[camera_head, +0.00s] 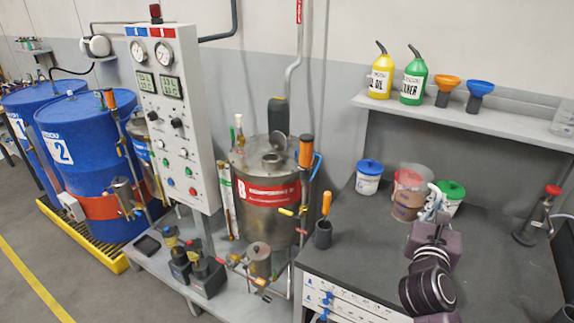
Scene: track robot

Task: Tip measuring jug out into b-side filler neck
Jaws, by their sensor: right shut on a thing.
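The B-side tank (266,203) is a steel drum with a red label marked B, left of the bench. Its filler neck (272,161) is a short round opening on the lid, well left of the jug. My left gripper is not in view.
A blue-lidded tub (369,178) and a green-lidded tub (452,196) stand near the jug. An orange-handled tool in a dark cup (323,233) is at the bench's left edge. A control panel (172,110) rises left of the tank. The bench front is mostly clear.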

